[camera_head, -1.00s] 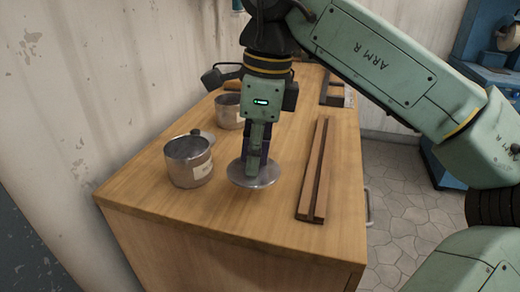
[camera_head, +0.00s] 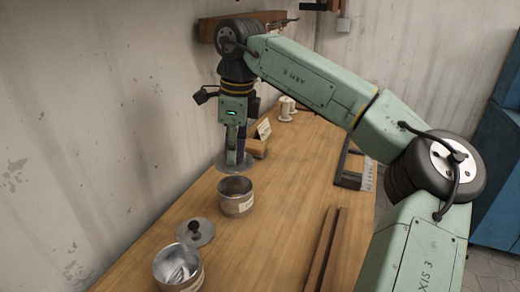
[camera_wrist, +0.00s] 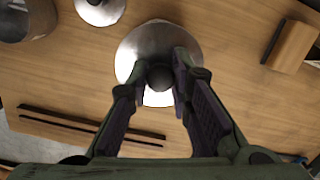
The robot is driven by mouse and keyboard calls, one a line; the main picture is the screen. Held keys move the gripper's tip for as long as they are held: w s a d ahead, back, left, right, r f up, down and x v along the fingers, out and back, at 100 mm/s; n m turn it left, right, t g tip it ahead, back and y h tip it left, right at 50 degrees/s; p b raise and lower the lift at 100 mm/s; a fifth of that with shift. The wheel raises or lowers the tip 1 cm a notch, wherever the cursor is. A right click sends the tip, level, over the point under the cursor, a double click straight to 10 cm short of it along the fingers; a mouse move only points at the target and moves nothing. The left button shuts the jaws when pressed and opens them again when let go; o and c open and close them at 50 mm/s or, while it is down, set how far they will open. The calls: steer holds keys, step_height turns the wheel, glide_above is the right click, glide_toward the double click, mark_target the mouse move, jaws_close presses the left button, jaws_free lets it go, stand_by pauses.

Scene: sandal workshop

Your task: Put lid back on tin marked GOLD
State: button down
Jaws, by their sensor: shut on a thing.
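My gripper (camera_head: 234,160) is shut on the dark knob (camera_wrist: 160,77) of a round metal lid (camera_head: 222,163), near the wall beyond both tins. The lid fills the middle of the wrist view (camera_wrist: 135,48). I cannot tell whether it touches the bench. One open metal tin (camera_head: 237,203) with a pale label stands just in front of it. A second open tin (camera_head: 180,271) stands at the lower left. I cannot read GOLD on either label. Another lid (camera_head: 203,236) with a dark knob lies between the tins. The wrist view shows a lid (camera_wrist: 98,10) and a tin (camera_wrist: 30,22) at upper left.
A wooden block (camera_head: 258,150) with a small card (camera_head: 264,130) stands just right of my gripper. White spools (camera_head: 286,108) are farther back. A metal square (camera_head: 352,172) and long wooden strips (camera_head: 325,250) lie on the right. The mid-bench is clear.

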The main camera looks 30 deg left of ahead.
mark_target(234, 168)
steer(key=shift+f+b, duration=1.85)
steer(key=shift+f, duration=0.55)
steer(key=shift+f+b, duration=0.35)
steer(key=shift+f, duration=0.45)
steer(key=shift+p, duration=0.4)
steer(key=shift+f, duration=0.15)
stand_by(0.4)
steer(key=c, duration=1.4)
jaws_free()
steer(key=shift+o, duration=0.2)
